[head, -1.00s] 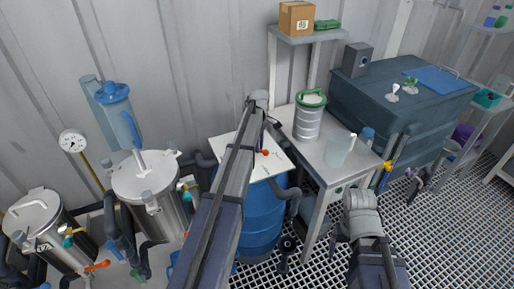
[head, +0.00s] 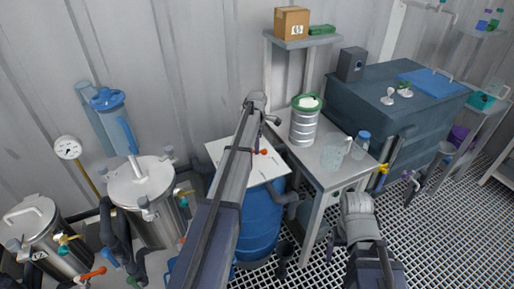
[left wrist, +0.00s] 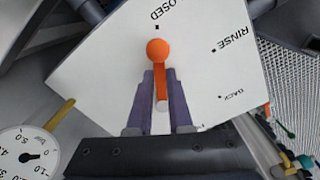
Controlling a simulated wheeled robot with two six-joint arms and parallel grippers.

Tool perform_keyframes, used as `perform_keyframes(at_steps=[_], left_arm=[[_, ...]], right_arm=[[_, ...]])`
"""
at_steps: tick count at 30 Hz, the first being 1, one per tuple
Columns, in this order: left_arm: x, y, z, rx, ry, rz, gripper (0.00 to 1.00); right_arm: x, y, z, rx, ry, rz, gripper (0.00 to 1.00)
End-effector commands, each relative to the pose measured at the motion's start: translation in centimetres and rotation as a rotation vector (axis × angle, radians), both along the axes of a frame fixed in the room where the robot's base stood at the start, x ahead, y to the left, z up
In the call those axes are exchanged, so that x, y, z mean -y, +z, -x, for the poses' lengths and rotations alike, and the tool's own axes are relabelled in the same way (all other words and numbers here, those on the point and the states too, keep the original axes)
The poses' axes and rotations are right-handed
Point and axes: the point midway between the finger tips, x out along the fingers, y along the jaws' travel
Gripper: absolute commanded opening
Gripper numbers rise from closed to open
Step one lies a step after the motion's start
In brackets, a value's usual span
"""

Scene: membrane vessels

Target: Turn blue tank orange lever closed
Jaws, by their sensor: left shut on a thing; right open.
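The orange lever (left wrist: 161,85) has a round knob and sits on a white panel (left wrist: 105,75) in the left wrist view. Its knob points toward the dot under the "CLOSED" lettering. RINSE and BACK marks lie to the right. My left gripper (left wrist: 160,78) is shut on the lever, one finger on each side. In the head view the knob (head: 264,152) shows beside my left gripper (head: 261,138), above the blue tank (head: 262,222). My left arm hides part of the panel and tank. My right gripper (head: 335,238) is open and empty, away from the panel.
Steel vessels (head: 150,205) with pipes stand left. A dial gauge (left wrist: 28,155) is near the panel. Grating floor lies at right.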

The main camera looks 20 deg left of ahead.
Motion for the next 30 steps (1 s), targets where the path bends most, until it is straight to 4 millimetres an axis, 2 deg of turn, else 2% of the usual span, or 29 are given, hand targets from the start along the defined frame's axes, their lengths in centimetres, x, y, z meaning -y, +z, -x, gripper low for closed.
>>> perform_keyframes(at_steps=[8, 9, 16, 25, 30], left_arm=[[-0.11, 0.02, -0.11, 0.002, 0.003, -0.002, 0.00], [-0.12, 0.02, -0.12, 0.002, 0.003, -0.002, 0.22], [-0.08, 0.01, -0.08, 0.002, 0.002, -0.001, 0.47], [-0.04, 0.09, -0.04, 0.001, 0.000, 0.000, 0.49], [-0.03, 0.81, -0.03, 0.001, 0.000, 0.000, 0.49]], right_arm=[[0.00, 0.02, 0.00, 0.000, 0.000, 0.000, 0.85], [0.00, 0.02, 0.00, 0.000, 0.000, 0.000, 0.85], [0.00, 0.01, 0.00, 0.000, 0.000, 0.000, 0.85], [0.00, 0.08, 0.00, 0.000, 0.000, 0.000, 0.85], [0.00, 0.82, 0.00, 0.000, 0.000, 0.000, 0.85]])
